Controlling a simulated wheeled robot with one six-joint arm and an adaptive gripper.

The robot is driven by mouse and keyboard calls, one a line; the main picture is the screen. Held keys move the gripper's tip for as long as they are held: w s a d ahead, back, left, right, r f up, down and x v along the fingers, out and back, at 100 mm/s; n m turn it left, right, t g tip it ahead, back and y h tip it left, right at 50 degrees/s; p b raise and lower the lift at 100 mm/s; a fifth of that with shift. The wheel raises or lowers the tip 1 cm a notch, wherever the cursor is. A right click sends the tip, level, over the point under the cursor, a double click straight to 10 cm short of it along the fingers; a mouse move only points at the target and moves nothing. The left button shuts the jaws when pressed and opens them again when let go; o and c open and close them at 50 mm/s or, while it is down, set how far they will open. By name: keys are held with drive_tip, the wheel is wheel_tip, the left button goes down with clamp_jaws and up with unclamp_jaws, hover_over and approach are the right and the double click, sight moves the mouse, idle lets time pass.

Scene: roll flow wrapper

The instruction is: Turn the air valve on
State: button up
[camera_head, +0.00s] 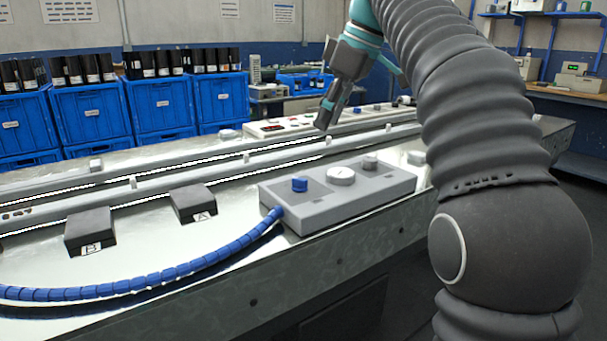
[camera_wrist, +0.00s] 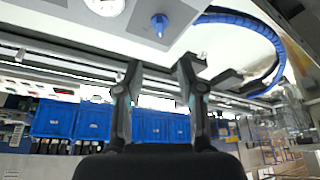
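A grey control box (camera_head: 318,211) sits on the metal bench. On its top are a blue knob (camera_head: 299,184), a round white gauge (camera_head: 341,176) and a small grey knob (camera_head: 370,162). The blue knob, which looks like the air valve, is nearest the blue hose. My gripper (camera_head: 325,118) hangs above and beyond the box, apart from it. In the wrist view my gripper (camera_wrist: 160,72) shows two spread fingers with nothing between them. The blue knob (camera_wrist: 159,25) and part of the gauge (camera_wrist: 105,4) show past the fingertips.
A blue segmented hose (camera_head: 150,284) runs from the box along the bench's front edge. Two dark blocks (camera_head: 90,228) (camera_head: 193,202) stand left of the box. Rails (camera_head: 150,194) run behind. Blue crates (camera_head: 90,112) with dark rolls stand at the back left.

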sight(301, 179)
drive_tip(key=b+x, duration=0.4)
drive_tip(key=x, duration=0.9)
drive_tip(key=shift+f, duration=0.35)
clamp_jaws()
